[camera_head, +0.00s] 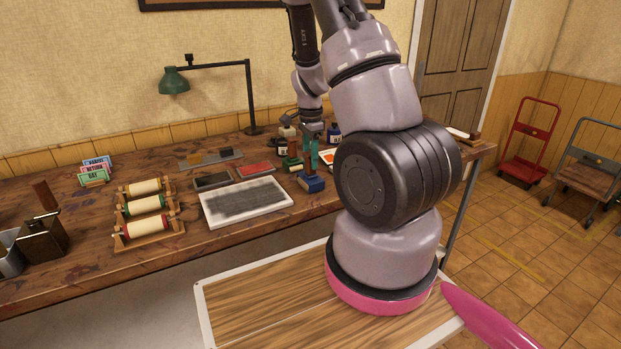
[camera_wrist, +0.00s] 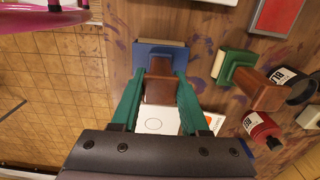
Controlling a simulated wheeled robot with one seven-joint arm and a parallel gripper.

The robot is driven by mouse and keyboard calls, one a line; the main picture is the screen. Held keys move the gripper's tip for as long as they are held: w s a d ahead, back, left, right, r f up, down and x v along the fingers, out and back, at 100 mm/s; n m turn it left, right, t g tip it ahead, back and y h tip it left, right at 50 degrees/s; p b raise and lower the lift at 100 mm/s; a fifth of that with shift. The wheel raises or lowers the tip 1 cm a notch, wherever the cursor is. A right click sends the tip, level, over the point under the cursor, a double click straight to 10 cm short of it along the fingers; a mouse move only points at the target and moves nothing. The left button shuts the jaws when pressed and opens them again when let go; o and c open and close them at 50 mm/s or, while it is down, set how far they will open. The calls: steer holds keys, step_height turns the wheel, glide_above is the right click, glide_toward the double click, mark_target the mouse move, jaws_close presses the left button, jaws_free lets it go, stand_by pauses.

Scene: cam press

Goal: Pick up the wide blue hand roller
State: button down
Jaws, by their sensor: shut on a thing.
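The wide blue hand roller (camera_head: 311,184) is at the front part of the bench, right of the white-edged slab. In the wrist view its blue body (camera_wrist: 147,50) lies crosswise beyond the fingertips, with its brown handle (camera_wrist: 160,90) pointing toward my palm. My gripper (camera_wrist: 161,76) is shut on this handle, one teal finger on each side. In the head view my gripper (camera_head: 310,157) is above the blue body. I cannot tell whether the roller touches the bench. A smaller green hand roller (camera_wrist: 236,66) with a brown handle stands to the right in the wrist view.
The inky white slab (camera_head: 246,203) lies left of the roller. A red ink bottle (camera_wrist: 262,128) and a black bottle (camera_wrist: 300,90) stand near the green roller. A rack of several rollers (camera_head: 146,207) stands further left. The bench's front edge is close by.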

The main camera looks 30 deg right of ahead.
steer(key=shift+r, duration=0.1)
step_height(320, 180, up, 10)
steer(key=shift+f, duration=0.1)
stand_by(0.5)
steer(key=c, duration=1.2)
jaws_free()
jaws_close()
